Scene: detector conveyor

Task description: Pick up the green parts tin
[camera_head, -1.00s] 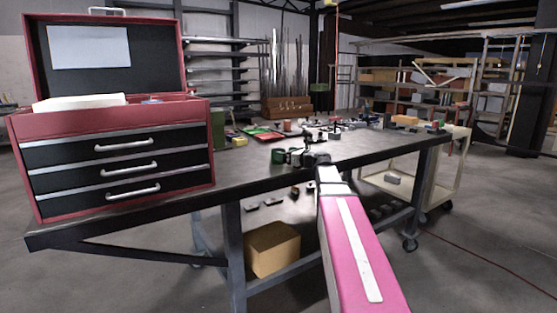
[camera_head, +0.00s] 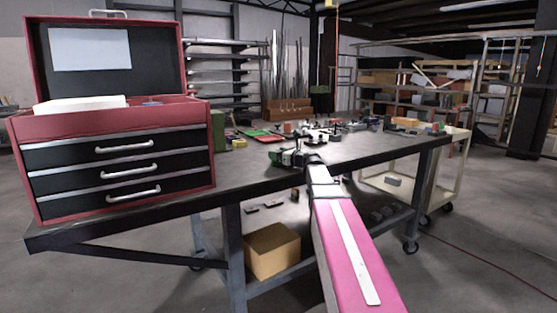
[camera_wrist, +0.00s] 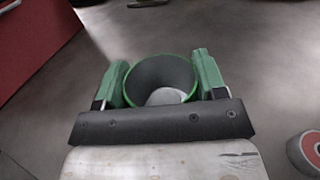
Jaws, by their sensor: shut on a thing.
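The green parts tin (camera_wrist: 160,78) stands between the two fingers of my gripper (camera_wrist: 160,88) in the wrist view. It is round, with an open top, a green rim and a grey inside. The green-padded fingers press on its left and right sides. In the head view my gripper (camera_head: 290,158) is at the near edge of the workbench, at the end of my pink arm. The tin is small there and hard to tell apart from the fingers. I cannot tell whether the tin touches the bench top.
A red tool chest (camera_head: 112,115) with an open lid stands at the left end of the workbench (camera_head: 235,172). Small parts lie behind my gripper. In the wrist view a red and grey round thing (camera_wrist: 306,150) lies at the lower right. Bare bench top surrounds the tin.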

